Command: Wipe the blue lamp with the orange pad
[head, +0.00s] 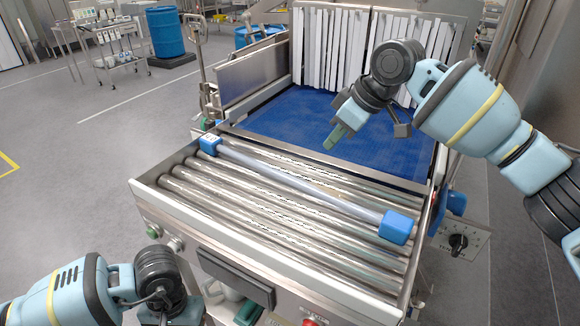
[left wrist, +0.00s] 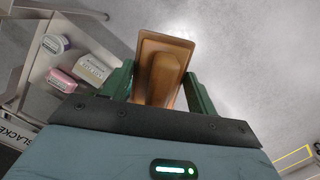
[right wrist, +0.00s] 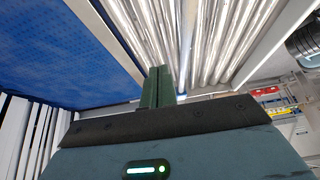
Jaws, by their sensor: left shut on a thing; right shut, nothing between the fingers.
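The blue lamp (head: 300,184) is a long pale tube with a blue cap at each end. It lies slantwise across the metal rollers, one cap (head: 210,144) at the back left and the other (head: 397,227) at the front right. My left gripper (left wrist: 163,84) is shut on the orange pad (left wrist: 165,50), a brownish-orange block with a raised grip, over grey floor. In the head view the left arm is low at the left, and its fingers and the pad are out of sight. My right gripper (head: 335,138) is shut and empty above the blue belt, behind the lamp; its fingers show in the right wrist view (right wrist: 157,88).
The steel roller frame (head: 150,196) has knobs and a dark panel on its front. Behind it are a blue belt (head: 300,110) and white strip curtains (head: 330,45). A shelf with several small packs (left wrist: 80,75) is beside the left gripper. A blue barrel (head: 165,32) stands far back.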

